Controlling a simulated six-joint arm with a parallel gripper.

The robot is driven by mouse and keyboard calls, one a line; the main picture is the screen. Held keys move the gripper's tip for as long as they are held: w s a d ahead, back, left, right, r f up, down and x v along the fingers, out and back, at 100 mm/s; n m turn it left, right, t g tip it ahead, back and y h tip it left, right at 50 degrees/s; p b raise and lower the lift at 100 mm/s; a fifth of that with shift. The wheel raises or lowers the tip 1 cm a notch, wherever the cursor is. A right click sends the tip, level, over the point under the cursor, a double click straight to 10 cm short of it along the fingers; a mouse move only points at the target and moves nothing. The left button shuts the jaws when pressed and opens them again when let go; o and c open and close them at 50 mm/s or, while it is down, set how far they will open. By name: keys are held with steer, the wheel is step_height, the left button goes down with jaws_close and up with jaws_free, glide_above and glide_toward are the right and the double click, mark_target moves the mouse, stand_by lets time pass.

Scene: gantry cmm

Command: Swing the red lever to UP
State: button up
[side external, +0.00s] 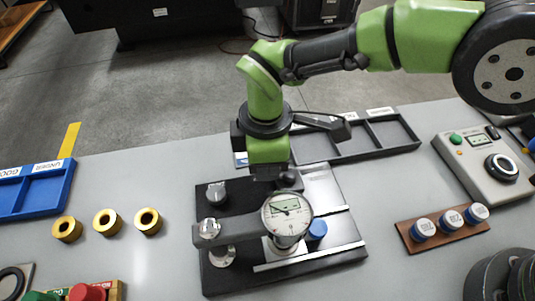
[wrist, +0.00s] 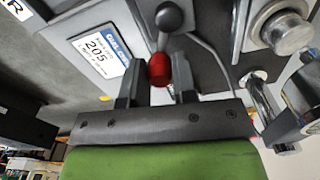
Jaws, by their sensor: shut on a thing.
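The red lever (wrist: 159,69) shows in the wrist view as a short red grip between my two fingers, with a dark grey ball-ended stem (wrist: 168,18) just beyond it. My gripper (wrist: 157,80) is shut on the red grip, one dark finger on each side. In the side external view my gripper (side external: 268,172) points down at the back of a dark fixture base (side external: 225,278). The red grip is hidden there behind the gripper and gauge. I cannot read an UP mark in either view.
A dial gauge (side external: 288,215) on a grey arm stands right in front of my gripper. A blue-capped cylinder (side external: 317,230) is beside it. A label card reading 205 (wrist: 97,46) lies left of the lever. Brass rings (side external: 108,221) and a blue tray (side external: 40,190) are left.

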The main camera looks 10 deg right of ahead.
steer(key=shift+s+n, duration=0.15)
steer(key=shift+n, duration=0.15)
steer(key=o, duration=0.9)
step_height(320, 180, up, 10)
steer(key=shift+f, duration=0.1)
stand_by(0.5)
